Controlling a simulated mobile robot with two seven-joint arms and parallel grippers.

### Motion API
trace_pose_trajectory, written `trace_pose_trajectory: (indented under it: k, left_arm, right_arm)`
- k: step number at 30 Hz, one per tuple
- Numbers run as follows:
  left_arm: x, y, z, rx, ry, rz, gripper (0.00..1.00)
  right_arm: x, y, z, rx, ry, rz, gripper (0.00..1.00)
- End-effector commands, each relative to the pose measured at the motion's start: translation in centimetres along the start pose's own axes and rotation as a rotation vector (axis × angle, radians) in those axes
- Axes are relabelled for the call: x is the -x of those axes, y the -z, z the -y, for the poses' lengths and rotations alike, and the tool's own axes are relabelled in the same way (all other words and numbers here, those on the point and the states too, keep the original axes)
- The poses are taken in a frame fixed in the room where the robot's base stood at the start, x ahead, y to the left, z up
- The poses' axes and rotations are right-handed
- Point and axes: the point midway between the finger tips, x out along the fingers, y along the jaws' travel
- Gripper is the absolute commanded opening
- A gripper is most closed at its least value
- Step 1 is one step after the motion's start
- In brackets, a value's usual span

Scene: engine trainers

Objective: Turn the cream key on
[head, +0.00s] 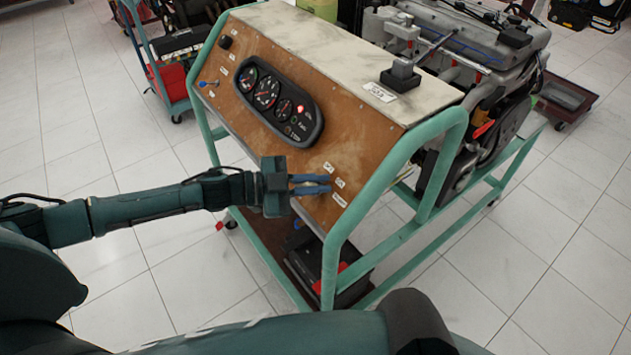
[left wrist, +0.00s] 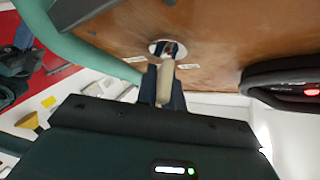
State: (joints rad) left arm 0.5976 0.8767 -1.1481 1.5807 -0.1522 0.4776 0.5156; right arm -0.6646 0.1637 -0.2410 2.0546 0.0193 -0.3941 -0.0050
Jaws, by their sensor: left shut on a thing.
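The cream key (left wrist: 165,82) shows in the left wrist view, sitting in a round metal lock (left wrist: 167,49) on the brown wooden panel (head: 225,85). My left gripper (head: 327,184) reaches in from the left to the lower right part of the panel in the head view. In the left wrist view its two dark fingers (left wrist: 164,88) stand on either side of the key, shut on it. In the head view the fingers hide the key and lock. My right gripper is not in view.
The gauge cluster (head: 267,96) has a lit red lamp. Small white labels (head: 340,183) sit near the lock. A green tube frame (head: 345,250) surrounds the panel, with an engine (head: 450,50) behind. Tiled floor is open at left.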

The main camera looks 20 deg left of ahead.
Motion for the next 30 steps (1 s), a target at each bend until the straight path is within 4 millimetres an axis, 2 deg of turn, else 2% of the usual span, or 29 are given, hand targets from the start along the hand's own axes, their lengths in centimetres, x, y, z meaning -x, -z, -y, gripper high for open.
trace_pose_trajectory:
  k: [2,3,11,20,23,30]
  left_arm:
    - [0.0,0.0,0.0,0.001,0.000,0.001,0.00]
    - [0.0,0.0,0.0,0.001,0.000,0.001,0.10]
    - [0.0,0.0,0.0,0.001,0.001,0.000,0.31]
    - [0.4,-0.1,0.0,0.001,0.001,0.001,0.31]
    - [1.5,-0.1,0.0,0.002,0.002,0.002,0.31]
    - [6.7,-0.3,-0.1,0.001,0.002,0.006,0.31]
  right_arm:
    - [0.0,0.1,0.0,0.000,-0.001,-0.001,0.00]
    - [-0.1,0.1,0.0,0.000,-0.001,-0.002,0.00]
    - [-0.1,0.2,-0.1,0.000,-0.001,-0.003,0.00]
    - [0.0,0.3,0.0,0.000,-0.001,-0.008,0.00]
    - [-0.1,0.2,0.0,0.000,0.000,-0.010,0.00]
    - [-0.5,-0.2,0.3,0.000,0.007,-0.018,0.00]
